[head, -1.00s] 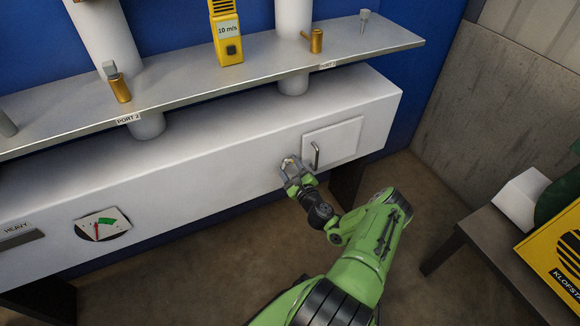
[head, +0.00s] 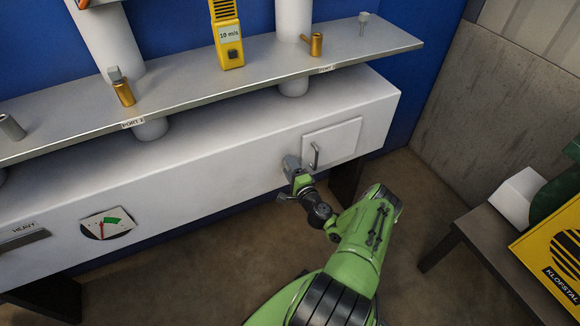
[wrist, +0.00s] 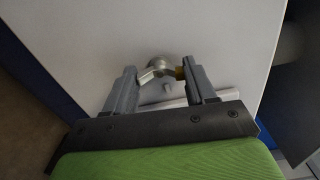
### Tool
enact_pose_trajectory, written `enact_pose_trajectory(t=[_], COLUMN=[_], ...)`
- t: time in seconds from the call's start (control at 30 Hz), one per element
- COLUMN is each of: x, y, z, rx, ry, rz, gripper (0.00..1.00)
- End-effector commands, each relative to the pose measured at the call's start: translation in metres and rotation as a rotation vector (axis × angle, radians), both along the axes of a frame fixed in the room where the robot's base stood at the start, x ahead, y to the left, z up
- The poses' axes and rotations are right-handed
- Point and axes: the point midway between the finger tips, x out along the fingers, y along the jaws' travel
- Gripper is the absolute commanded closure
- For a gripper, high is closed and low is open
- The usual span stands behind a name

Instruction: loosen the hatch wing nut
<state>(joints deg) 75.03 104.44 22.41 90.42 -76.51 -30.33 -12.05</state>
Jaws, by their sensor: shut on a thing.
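The metal wing nut (wrist: 158,66) is on the white panel face, between my fingers in the wrist view. It has a rounded silver hub, a wing slanting left and a brassy patch at the right finger. My gripper (wrist: 160,78) is shut on it, one finger on each side. In the head view my gripper (head: 292,163) is at the box front, just left of the hatch (head: 345,138), and hides the nut.
A shelf (head: 200,95) with brass valves (head: 123,92) and a yellow meter (head: 229,50) is above the box. A side table (head: 455,235) with a yellow case (head: 555,250) stands at right. Floor between is clear.

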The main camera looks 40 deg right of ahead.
Motion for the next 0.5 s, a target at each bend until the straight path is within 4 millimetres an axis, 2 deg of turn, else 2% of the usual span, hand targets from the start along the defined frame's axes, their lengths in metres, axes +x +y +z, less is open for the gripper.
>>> enact_pose_trajectory(t=[0.2, 0.5], x=[-0.0007, -0.0007], y=[0.0005, 0.0001], z=[-0.0014, -0.0017], rx=[-0.104, -0.167], ry=[0.036, 0.053], rz=[0.000, -0.001], gripper=[0.75, 0.75])
